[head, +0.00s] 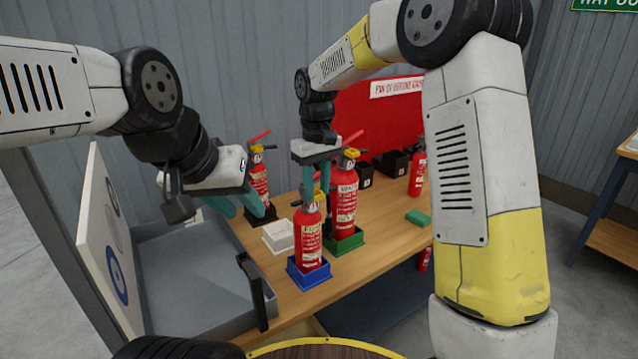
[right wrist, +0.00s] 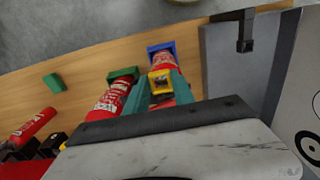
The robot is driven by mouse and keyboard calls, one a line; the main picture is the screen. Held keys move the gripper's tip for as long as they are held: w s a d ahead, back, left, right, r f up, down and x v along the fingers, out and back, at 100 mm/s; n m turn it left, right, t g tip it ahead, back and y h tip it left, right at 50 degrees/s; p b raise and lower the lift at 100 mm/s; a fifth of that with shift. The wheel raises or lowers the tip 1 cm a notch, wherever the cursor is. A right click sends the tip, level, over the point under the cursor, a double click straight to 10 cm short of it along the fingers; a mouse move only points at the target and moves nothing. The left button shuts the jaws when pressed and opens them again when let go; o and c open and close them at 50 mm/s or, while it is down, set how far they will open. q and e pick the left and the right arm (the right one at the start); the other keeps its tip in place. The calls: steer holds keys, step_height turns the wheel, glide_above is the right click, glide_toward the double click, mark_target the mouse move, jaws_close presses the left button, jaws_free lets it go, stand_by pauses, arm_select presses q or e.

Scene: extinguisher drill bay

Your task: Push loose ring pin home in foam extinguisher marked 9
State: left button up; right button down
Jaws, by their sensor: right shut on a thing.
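A red extinguisher (head: 308,238) with a yellow head stands upright in a blue tray (head: 309,278) near the table's front edge. My right gripper (head: 318,195) comes down over its top, fingers on either side of the head. The right wrist view shows the yellow head (right wrist: 161,80) between the teal fingers, shut on it. A second red extinguisher (head: 344,205) stands in a green tray just behind; a third (head: 259,175) stands in a dark tray at back left. My left gripper (head: 243,206) is open, fingers apart and empty. I cannot make out a ring pin or read any number.
A white empty tray (head: 279,236) sits left of the blue one. A grey bin (head: 190,285) and a white board with circles (head: 115,255) stand at left. A green block (head: 418,217), black boxes (head: 384,165) and another extinguisher (head: 417,175) are at right.

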steer(key=c, duration=1)
jaws_free()
